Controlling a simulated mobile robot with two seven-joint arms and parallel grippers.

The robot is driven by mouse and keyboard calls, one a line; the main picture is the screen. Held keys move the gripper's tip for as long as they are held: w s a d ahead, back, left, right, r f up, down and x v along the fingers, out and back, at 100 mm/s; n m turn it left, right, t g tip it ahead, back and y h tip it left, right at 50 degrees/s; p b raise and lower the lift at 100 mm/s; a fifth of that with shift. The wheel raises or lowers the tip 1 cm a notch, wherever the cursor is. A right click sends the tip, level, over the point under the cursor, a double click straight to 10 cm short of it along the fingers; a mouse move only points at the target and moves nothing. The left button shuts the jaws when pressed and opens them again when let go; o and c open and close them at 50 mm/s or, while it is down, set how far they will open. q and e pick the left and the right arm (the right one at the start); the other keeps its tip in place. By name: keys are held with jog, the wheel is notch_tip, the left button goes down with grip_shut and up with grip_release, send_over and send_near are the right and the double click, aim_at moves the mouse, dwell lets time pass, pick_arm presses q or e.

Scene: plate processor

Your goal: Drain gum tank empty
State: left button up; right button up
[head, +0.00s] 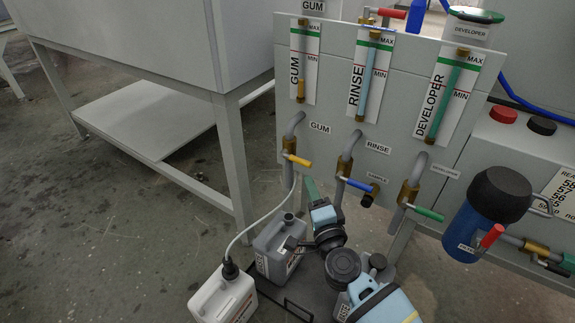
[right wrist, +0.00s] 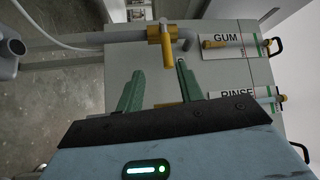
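The gum valve (head: 290,156) is brass with a yellow handle (head: 301,161), low on the grey panel's left side. In the right wrist view the yellow handle (right wrist: 168,58) stands crosswise to its pipe. The gum gauge (head: 301,88) shows a short orange column around or below the MIN mark. My right gripper (head: 310,187) is just below the handle. Its green fingers are open and empty in the right wrist view (right wrist: 160,67), with the handle ahead, between the fingertips in the picture. A grey canister (head: 268,265) stands under the gum pipe. My left gripper is not in view.
The blue rinse handle (head: 357,184) and green developer handle (head: 430,214) are to the right. A white canister (head: 215,302) with a black cap and thin hose stands at the front. A blue filter housing (head: 468,232) is at right. The floor at left is clear.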

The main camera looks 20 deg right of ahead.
aim_at(301, 161)
jog(key=shift+m+h, duration=0.4)
jog(key=shift+m, duration=0.1)
jog(key=w, duration=0.2)
jog(key=w+r+b, duration=0.1)
jog(key=w, duration=0.2)
jog(key=w+r+b, duration=0.1)
jog(key=w, duration=0.2)
jog(key=shift+w+d, duration=0.15)
jog(key=shift+d, duration=0.15)
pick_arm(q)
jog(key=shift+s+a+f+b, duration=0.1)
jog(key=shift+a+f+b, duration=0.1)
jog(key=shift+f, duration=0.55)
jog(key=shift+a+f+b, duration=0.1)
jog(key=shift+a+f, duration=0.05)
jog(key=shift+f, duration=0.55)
pick_arm(e)
jog(key=shift+w+d+r, duration=0.1)
jog(key=shift+w+r, duration=0.05)
jog(key=shift+w, duration=0.4)
jog(key=shift+c, duration=0.5)
grip_shut()
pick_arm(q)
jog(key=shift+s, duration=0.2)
